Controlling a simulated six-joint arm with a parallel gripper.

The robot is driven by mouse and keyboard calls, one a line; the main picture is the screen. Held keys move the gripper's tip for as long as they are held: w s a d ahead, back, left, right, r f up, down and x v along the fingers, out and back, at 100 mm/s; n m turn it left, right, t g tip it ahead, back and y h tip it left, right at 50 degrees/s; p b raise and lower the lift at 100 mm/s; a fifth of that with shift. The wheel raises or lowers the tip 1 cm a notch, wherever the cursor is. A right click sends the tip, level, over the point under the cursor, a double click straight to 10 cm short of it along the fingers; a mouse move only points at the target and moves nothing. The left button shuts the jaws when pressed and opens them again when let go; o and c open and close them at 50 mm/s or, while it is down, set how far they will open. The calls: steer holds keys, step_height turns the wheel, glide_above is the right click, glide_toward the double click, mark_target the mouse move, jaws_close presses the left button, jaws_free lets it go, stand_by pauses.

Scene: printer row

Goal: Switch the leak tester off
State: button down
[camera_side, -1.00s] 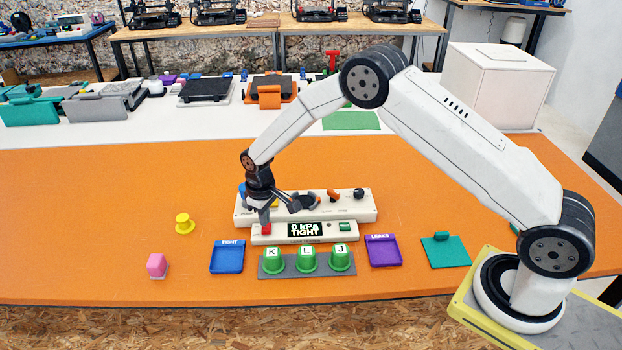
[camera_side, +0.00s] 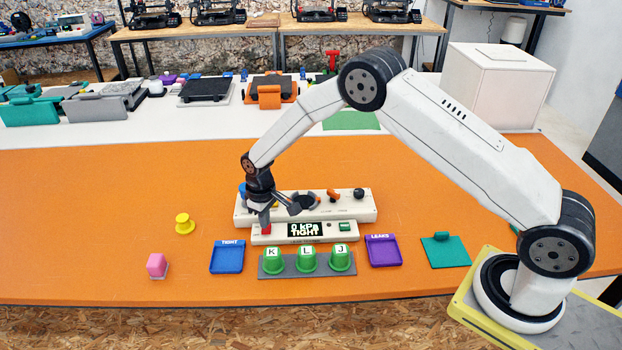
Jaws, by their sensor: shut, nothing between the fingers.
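The leak tester (camera_side: 303,240) is a cream unit with a low front panel and a raised rear part. Its lit display (camera_side: 305,230) reads "0 kPa TIGHT". A red control (camera_side: 266,230) is at the left end of the front panel, and a green control (camera_side: 345,226) is at the right end. An orange lever (camera_side: 333,195) and a black knob (camera_side: 359,193) are on the rear part.
Green cups (camera_side: 307,261) marked K, L and J stand on a grey strip in front. A blue TIGHT tray (camera_side: 227,258) and a purple LEAKS tray (camera_side: 384,251) flank them. A yellow spool-like piece (camera_side: 185,223) and pink block (camera_side: 157,265) are left. The orange mat is clear far left.

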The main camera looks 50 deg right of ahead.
mark_target(269, 230)
steer(key=shift+f, duration=0.9)
stand_by(0.8)
steer(key=shift+r, duration=0.15)
steer(key=shift+r, duration=3.4)
steer(key=s+d+r+m+t, duration=0.1)
steer(key=s+d+r, duration=0.1)
steer(key=s, duration=0.6)
steer(key=s+d+r+m, duration=0.1)
steer(key=s+r, duration=0.3)
steer(key=s, duration=0.5)
steer(key=s+d+r+m+t, duration=0.1)
steer(key=s+r, duration=0.3)
steer(key=s, duration=0.4)
steer(key=shift+s+d+t, duration=0.2)
steer(key=shift+d+t, duration=0.1)
steer(key=shift+d, duration=0.5)
steer(key=shift+w+r, duration=0.15)
steer(key=shift+w, duration=0.05)
